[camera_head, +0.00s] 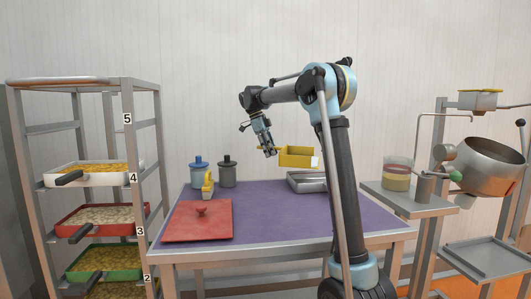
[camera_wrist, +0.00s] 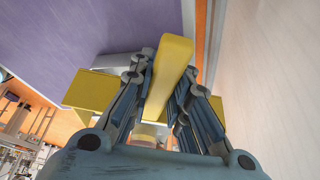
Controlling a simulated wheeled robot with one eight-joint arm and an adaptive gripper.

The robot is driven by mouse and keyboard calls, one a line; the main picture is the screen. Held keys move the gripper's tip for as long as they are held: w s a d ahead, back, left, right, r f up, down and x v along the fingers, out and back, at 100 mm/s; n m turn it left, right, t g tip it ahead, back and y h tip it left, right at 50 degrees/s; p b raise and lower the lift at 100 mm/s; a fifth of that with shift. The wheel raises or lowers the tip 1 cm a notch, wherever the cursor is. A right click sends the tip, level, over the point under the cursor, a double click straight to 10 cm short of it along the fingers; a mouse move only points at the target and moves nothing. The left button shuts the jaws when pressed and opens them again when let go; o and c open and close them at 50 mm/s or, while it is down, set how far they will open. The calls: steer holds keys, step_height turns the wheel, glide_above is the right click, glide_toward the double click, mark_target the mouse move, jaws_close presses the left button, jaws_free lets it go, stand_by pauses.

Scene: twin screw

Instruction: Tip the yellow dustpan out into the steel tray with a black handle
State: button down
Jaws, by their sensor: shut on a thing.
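My gripper (camera_head: 270,151) is shut on the handle of the yellow dustpan (camera_head: 297,156). The dustpan is held in the air over the back right of the purple table, and looks roughly level. In the wrist view the yellow handle (camera_wrist: 173,62) stands between my fingers, with part of the yellow pan (camera_wrist: 92,88) behind them. What lies in the pan is hidden. The steel tray (camera_head: 306,182) is on the table below the dustpan, apart from it. My arm covers its right part, and I see no black handle on it.
A red lid-like board (camera_head: 198,222), a yellow object (camera_head: 208,184) and two lidded canisters (camera_head: 228,172) are on the table's left (camera_head: 260,215). A rack with filled trays (camera_head: 88,176) stands left. A stand with a jar (camera_head: 397,175) and steel drum (camera_head: 485,165) is right.

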steer(key=shift+d+r, duration=0.15)
steer(key=shift+r+y, duration=0.4)
steer(key=shift+r, duration=0.35)
steer(key=shift+s+d+r+t+y, duration=0.1)
steer(key=shift+d+r+t+y, duration=0.1)
steer(key=shift+r+y, duration=0.35)
steer(key=shift+s+d+r+t+y, duration=0.15)
steer(key=shift+r+y, duration=0.1)
steer(key=shift+r, duration=0.55)
steer(key=shift+d+r+t+y, duration=0.1)
steer(key=shift+d+r+y, duration=0.1)
steer(key=shift+r+y, duration=0.35)
steer(key=shift+y, duration=0.95)
steer(key=shift+s+d+r, duration=0.1)
steer(key=shift+d+r, duration=0.3)
steer(key=shift+r, duration=0.35)
steer(key=shift+s+d+r, duration=0.1)
steer(key=shift+d+r, duration=0.25)
steer(key=shift+r, duration=0.35)
steer(key=shift+s+d+r, duration=0.1)
steer(key=shift+d+r, duration=0.3)
steer(key=shift+r, duration=0.35)
steer(key=shift+d+r, duration=0.1)
steer(key=shift+s+d+r+t+y, duration=0.15)
steer(key=shift+d+r+t+y, duration=0.05)
steer(key=shift+d+r+y, duration=0.5)
steer(key=shift+s+d+r+t+y, duration=0.15)
steer(key=shift+d+r+y, duration=0.35)
steer(key=shift+d+r, duration=0.25)
